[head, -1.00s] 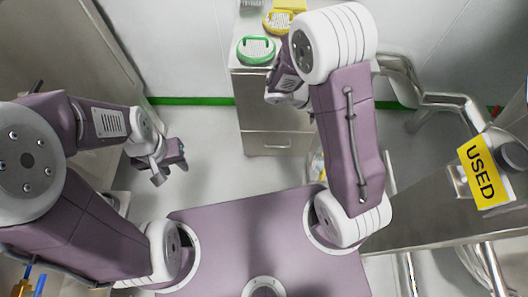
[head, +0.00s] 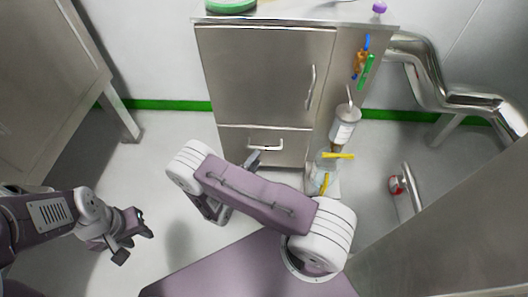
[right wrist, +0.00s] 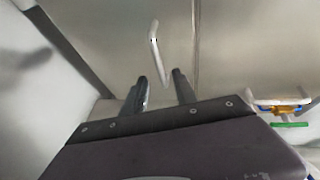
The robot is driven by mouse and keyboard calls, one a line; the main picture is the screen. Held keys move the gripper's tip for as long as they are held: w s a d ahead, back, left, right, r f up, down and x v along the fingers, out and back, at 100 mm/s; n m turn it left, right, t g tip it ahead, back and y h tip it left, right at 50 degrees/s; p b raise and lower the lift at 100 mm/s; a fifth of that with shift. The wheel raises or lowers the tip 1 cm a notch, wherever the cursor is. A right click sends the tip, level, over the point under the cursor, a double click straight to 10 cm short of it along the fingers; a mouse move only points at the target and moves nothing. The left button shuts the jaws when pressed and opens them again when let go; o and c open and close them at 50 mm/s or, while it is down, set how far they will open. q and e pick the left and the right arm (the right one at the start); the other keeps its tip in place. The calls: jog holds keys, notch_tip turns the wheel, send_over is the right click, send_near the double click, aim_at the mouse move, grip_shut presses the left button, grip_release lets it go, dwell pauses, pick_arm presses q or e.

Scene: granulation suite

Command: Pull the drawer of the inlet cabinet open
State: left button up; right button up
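The steel inlet cabinet (head: 265,75) stands in front of me in the head view, with a tall door above a lower drawer (head: 290,152). The drawer looks closed, with a pale horizontal handle (head: 265,146). My right gripper (head: 255,158) is close to this handle, partly hidden by my own arm. In the right wrist view the handle (right wrist: 154,45) appears upright in the picture, just beyond the tips of my open right fingers (right wrist: 162,82). It lines up with the gap, and nothing is held. My left gripper (head: 136,242) is open and empty, low at the left.
A bottle (head: 344,128) and a clear container with yellow parts (head: 325,172) are at the cabinet's right side. Colored items (head: 364,62) hang above them. A green-rimmed object (head: 230,5) sits on top. Steel pipes (head: 420,65) run at right. Floor left of the cabinet is clear.

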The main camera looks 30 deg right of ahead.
aim_at(265, 148)
jog(key=b+x, duration=0.4)
jog(key=x, duration=0.4)
grip_shut()
dwell(1.1)
